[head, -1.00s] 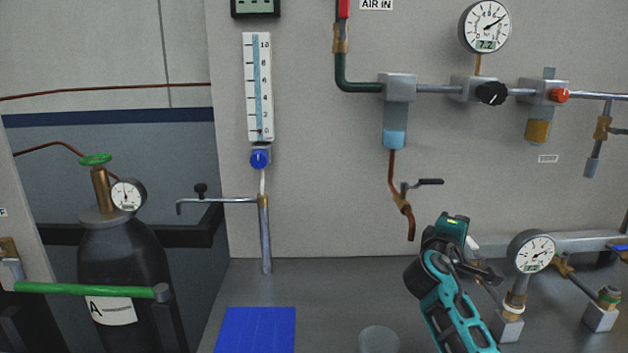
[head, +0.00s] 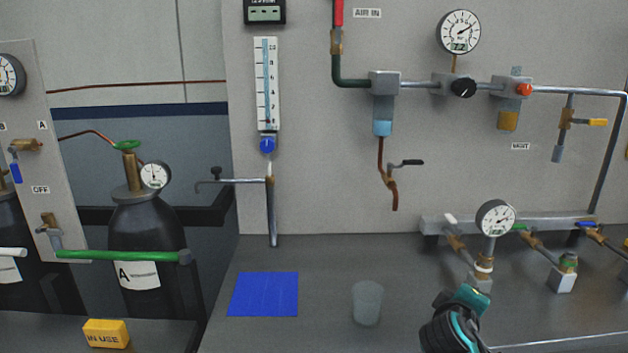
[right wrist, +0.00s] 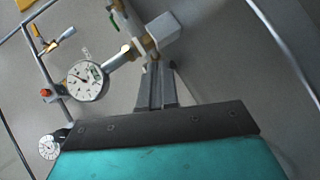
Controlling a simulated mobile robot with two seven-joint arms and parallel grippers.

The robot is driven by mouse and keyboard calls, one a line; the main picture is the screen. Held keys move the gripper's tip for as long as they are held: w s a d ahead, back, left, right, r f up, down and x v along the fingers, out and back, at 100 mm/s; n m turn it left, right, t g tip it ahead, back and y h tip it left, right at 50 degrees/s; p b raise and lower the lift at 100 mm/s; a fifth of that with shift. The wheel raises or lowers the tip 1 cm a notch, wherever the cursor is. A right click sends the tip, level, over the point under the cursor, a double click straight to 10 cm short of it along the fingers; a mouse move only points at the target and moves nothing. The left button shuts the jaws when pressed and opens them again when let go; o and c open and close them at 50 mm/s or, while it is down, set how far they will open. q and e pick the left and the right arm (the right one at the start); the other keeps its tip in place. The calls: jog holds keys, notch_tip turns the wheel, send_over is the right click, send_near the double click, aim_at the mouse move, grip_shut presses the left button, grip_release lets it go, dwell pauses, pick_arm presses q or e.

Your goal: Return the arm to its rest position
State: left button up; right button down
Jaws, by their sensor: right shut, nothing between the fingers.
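My right arm, teal and black, shows at the bottom right of the head view, partly cut off by the lower edge. Its gripper fingers cannot be made out there. In the right wrist view my right gripper (right wrist: 156,76) has its two grey fingers together, with nothing held between them. It is clear of the bench fittings in the head view. My left gripper is not in view.
A round gauge (head: 495,218) on a pipe manifold stands behind my right arm. A clear cup (head: 367,303) and a blue mat (head: 263,294) lie to its left. A yellow block (head: 106,333) sits at lower left, near a black cylinder (head: 150,225).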

jog(key=s+a+f+m+g+y, duration=0.2)
jog(key=s+f, duration=0.3)
jog(key=s, duration=0.4)
jog(key=s+a+f+m+g+y, duration=0.1)
jog(key=s+f+g+y, duration=0.15)
jog(key=s+f, duration=0.5)
jog(key=s+a+r+m+g+y, duration=0.1)
jog(key=s+a+g+y, duration=0.15)
jog(key=s, duration=0.65)
jog(key=s+a+r+m+g+y, duration=0.1)
jog(key=s+a+y, duration=0.15)
jog(key=s, duration=0.55)
jog(key=w+a+f+t, duration=0.3)
jog(key=w+f+t, duration=0.4)
jog(key=f, duration=0.3)
jog(key=shift+w+a+t+y+b, duration=0.15)
jog(key=shift+w+t+y+b, duration=0.05)
jog(key=shift+t+y+b, duration=0.2)
